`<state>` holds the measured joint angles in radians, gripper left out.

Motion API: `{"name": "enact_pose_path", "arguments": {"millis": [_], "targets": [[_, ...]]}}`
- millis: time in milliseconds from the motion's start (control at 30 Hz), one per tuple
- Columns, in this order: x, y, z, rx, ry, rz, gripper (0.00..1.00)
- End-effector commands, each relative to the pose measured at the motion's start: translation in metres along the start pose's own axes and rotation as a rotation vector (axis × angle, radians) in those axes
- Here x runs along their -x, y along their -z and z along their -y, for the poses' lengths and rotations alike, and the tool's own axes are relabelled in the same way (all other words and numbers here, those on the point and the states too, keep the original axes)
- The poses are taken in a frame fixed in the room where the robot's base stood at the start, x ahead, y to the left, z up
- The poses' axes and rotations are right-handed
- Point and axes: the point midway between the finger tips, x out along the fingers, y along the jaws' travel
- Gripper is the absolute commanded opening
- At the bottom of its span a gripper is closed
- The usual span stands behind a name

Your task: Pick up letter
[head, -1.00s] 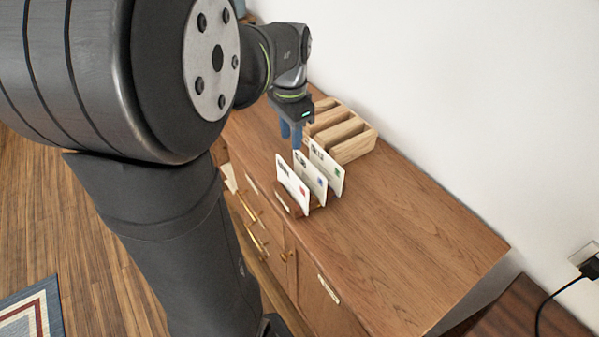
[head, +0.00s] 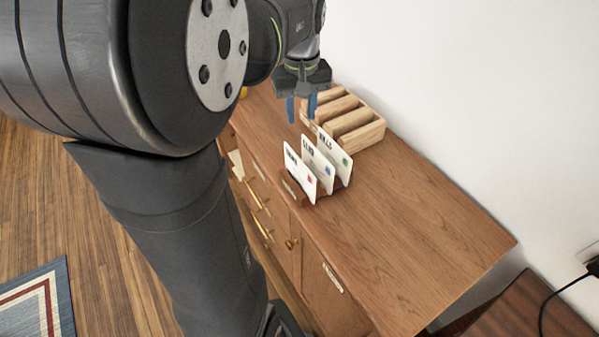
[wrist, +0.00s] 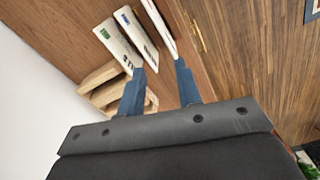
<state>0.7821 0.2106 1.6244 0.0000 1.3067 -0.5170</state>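Three white letters stand upright side by side in a small dark wooden holder (head: 312,198) on the cabinet top. The near-left letter (head: 299,172) has a red stamp, the middle letter (head: 318,166) a blue one and the far letter (head: 335,158) a green one. The letters also show at the top of the wrist view, the green-stamped one (wrist: 112,44) at left. My gripper (head: 301,112) is open and empty, its blue fingers pointing down above the cabinet, just behind the letters. In the wrist view, my gripper (wrist: 158,78) has its fingers spread apart below the letters.
A light wooden slotted rack (head: 365,130) stands behind the letters against the white wall; it also shows in the wrist view (wrist: 100,85). The cabinet top (head: 430,230) is clear to the right. Brass-handled drawers and a door face the wooden floor.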

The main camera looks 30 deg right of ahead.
Motion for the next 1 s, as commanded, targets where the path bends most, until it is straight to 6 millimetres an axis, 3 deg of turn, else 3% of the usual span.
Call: {"name": "enact_pose_path", "arguments": {"millis": [200, 367, 800, 1000], "targets": [[0.006, 0.000, -0.001, 0.230, -0.001, -0.001, 0.32], [-0.004, 0.000, 0.000, 0.268, 0.002, 0.002, 0.32], [-0.095, -0.001, 0.000, 0.266, 0.003, 0.004, 0.32], [-0.115, 0.000, 0.000, 0.266, 0.001, 0.002, 0.32]]}}
